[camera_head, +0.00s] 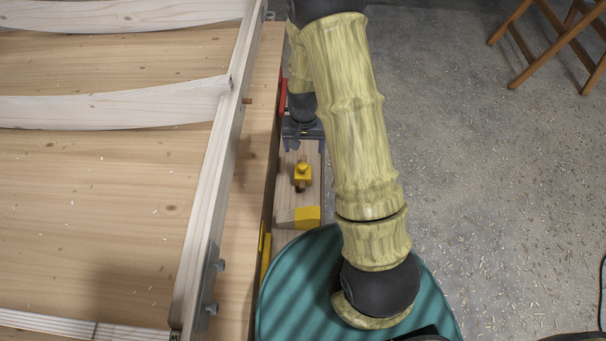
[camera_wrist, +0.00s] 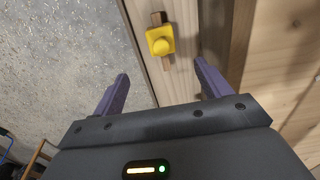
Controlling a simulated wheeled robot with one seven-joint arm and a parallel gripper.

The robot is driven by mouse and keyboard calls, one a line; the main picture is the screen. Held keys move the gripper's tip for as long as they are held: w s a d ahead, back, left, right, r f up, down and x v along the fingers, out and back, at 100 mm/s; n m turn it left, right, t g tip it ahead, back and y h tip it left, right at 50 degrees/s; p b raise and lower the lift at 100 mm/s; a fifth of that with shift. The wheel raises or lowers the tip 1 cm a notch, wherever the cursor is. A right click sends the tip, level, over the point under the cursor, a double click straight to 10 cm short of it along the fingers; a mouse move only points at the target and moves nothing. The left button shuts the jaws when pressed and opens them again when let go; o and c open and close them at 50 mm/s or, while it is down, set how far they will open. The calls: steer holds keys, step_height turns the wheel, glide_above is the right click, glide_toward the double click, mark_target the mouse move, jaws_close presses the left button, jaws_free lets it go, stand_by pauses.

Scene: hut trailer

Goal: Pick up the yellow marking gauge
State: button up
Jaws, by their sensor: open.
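The yellow marking gauge (camera_head: 303,174) lies on a narrow pale wooden board beside the timber frame. In the wrist view its yellow block (camera_wrist: 160,41) sits across a short brown wooden stem. My gripper (camera_head: 304,147) is just beyond the gauge in the head view, partly hidden by my arm. In the wrist view my gripper (camera_wrist: 161,70) is open and empty, with its purple fingers apart. The gauge shows ahead of the fingertips, roughly centred between them, and the fingers do not touch it.
A yellow-and-wood item (camera_head: 307,216) lies nearer on the same board. A red item (camera_head: 283,97) shows by the beam. The large timber frame (camera_head: 207,200) stands along the left. A wooden stool (camera_head: 545,45) is at the upper right. The concrete floor between is strewn with shavings.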

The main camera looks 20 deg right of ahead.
mark_target(303, 164)
step_height(303, 164, down, 8)
steer(key=shift+r+b, duration=0.2)
steer(key=shift+b, duration=0.15)
steer(key=shift+f, duration=0.1)
step_height(303, 164, down, 5)
steer(key=shift+w, duration=0.15)
steer(key=shift+c, duration=0.5)
steer(key=c, duration=1)
